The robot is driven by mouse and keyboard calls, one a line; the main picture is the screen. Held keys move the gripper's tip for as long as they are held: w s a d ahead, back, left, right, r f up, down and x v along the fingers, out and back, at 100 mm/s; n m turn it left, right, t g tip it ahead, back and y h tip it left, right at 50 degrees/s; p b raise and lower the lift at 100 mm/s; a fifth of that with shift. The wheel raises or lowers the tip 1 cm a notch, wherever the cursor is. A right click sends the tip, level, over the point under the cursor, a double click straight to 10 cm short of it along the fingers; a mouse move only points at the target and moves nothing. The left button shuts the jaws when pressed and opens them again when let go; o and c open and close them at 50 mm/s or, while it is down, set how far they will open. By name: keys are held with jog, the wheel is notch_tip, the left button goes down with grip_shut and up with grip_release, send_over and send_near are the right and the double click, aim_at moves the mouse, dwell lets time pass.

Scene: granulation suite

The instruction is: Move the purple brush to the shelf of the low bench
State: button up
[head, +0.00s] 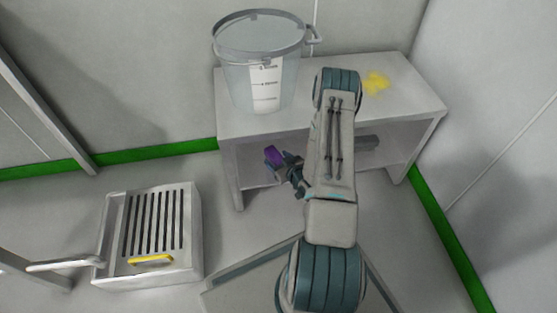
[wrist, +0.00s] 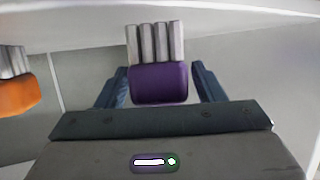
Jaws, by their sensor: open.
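The purple brush (head: 274,156) is at the front opening of the low bench (head: 405,108), below its top. In the wrist view the brush (wrist: 160,84) shows a purple block with pale grey bristles pointing away from me. My gripper (head: 284,163) is open, with its two blue-grey fingers on either side of the purple block in the wrist view (wrist: 161,90). A narrow gap shows beside the block. The bench's shelf lies under the top, largely hidden by my arm. I cannot tell whether the brush touches the shelf.
An orange brush (wrist: 16,94) is at the left in the wrist view. A clear bucket (head: 262,65) and a yellow patch (head: 376,82) are on the bench top. A slotted metal box (head: 150,235) stands on the floor at left.

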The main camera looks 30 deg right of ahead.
jog(key=shift+r, duration=0.1)
jog(key=shift+s+r, duration=0.2)
jog(key=shift+r, duration=0.05)
jog(key=p+v, duration=0.5)
jog(key=v, duration=0.6)
jog(key=shift+s, duration=0.3)
